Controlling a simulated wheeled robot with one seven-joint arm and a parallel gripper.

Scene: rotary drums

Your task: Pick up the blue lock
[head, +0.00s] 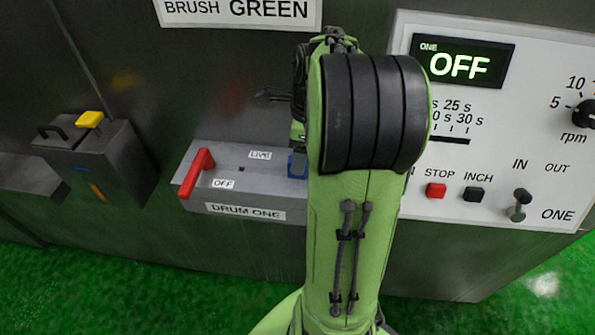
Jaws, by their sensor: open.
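A blue lock (297,165) sits at the right of the grey DRUM ONE switch panel (236,190). My green arm hides its right side. A red lever handle (196,172) stands at the panel's left, by the OFF label and away from the LIVE label. My gripper (272,97) is mostly hidden behind my arm, with dark finger parts sticking out to the left. It is open, above the blue lock in the picture and apart from it. I cannot see anything in it.
A dark metal box (98,165) with a yellow block (90,119) and a black handle stands at the left. A control panel (500,190) at the right has an OFF display (460,64), buttons, a knob and a toggle. The green floor (120,290) looks clear.

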